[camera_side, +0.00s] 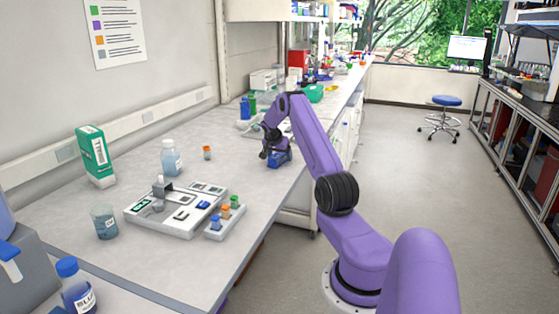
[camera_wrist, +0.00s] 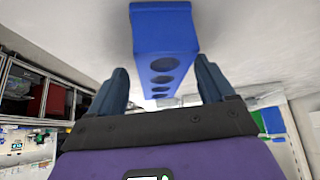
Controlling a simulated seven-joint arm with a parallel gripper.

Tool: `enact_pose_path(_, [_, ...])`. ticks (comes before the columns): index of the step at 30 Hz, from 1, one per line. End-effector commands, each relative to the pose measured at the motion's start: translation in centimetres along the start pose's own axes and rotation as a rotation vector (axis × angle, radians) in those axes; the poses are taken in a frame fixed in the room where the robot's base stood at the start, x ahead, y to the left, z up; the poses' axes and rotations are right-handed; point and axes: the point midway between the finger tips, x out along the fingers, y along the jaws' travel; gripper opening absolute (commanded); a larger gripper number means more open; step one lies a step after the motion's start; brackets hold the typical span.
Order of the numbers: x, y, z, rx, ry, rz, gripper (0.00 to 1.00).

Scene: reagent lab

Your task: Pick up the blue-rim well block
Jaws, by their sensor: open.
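A blue well block (camera_side: 281,159) sits on the bench under my gripper (camera_side: 270,152) in the side view. In the wrist view the blue block (camera_wrist: 164,35) is long, with a row of round wells, and runs between the two fingers of my gripper (camera_wrist: 160,78). The fingers are apart, one on each side of the block, with a visible gap on each side.
A white instrument (camera_side: 172,222) and a small rack with colored caps (camera_side: 222,228) stand nearer on the bench. A clear bottle (camera_side: 171,158), a small orange-capped vial (camera_side: 207,152) and a green-white box (camera_side: 95,155) stand to the left. Bare bench lies left of the block.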

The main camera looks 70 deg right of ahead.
Motion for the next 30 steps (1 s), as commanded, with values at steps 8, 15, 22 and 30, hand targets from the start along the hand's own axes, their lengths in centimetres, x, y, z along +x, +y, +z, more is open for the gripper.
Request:
enact_pose_path(8, [0.49, 0.03, -0.02, 0.001, 0.000, 0.000, 0.82])
enact_pose_path(15, [0.49, 0.04, 0.00, 0.001, 0.000, 0.000, 0.20])
enact_pose_path(22, [0.48, 0.05, -0.01, 0.001, 0.000, 0.000, 0.14])
enact_pose_path(30, [-0.12, 0.03, -0.40, 0.002, 0.001, 0.001, 0.14])
